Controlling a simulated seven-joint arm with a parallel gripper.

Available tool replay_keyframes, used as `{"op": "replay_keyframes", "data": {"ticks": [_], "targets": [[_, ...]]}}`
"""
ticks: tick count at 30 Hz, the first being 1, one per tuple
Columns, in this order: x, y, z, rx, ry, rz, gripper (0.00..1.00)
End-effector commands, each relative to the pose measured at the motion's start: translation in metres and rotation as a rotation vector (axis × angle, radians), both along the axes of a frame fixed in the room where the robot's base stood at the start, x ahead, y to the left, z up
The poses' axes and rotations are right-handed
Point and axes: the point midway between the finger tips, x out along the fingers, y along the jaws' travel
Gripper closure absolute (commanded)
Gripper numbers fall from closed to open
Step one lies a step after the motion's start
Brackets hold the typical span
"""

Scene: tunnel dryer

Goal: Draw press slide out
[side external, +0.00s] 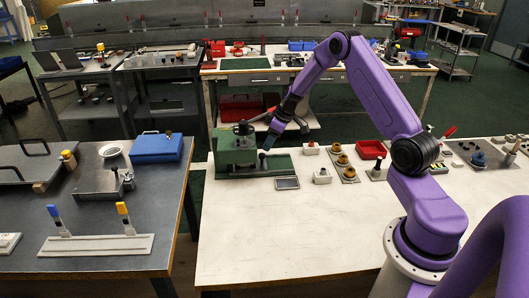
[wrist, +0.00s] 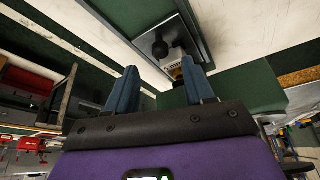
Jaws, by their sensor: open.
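A green press (side external: 235,152) stands at the left end of the white table, with dark round parts on top. My gripper (side external: 268,142) is at its right side, its blue fingers pointing down close to the green body. In the wrist view my gripper (wrist: 161,72) is open, with a gap between its two blue fingers. A black ball knob (wrist: 160,48) on a grey plate, perhaps the slide, shows just beyond the fingertips, between their lines. The fingers look apart from the knob. I cannot make out the slide in the side view.
A small grey framed plate (side external: 287,183) lies in front of the press. White blocks with knobs (side external: 322,176) and a red tray (side external: 371,149) stand to the right. The front of the white table (side external: 300,235) is clear. A grey bench with a blue box (side external: 157,148) stands left.

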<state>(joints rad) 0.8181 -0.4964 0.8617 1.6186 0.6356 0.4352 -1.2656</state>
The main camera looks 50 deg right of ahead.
Motion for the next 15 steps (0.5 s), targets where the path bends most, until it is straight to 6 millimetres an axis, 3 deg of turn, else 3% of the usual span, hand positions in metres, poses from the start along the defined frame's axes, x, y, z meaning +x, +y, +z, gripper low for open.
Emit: {"op": "replay_keyframes", "data": {"ticks": [6, 15], "targets": [[0.012, 0.006, -0.033, 0.0, 0.001, 0.0, 0.47], [0.021, 0.009, -0.054, 0.001, 0.0, 0.0, 0.47]]}}
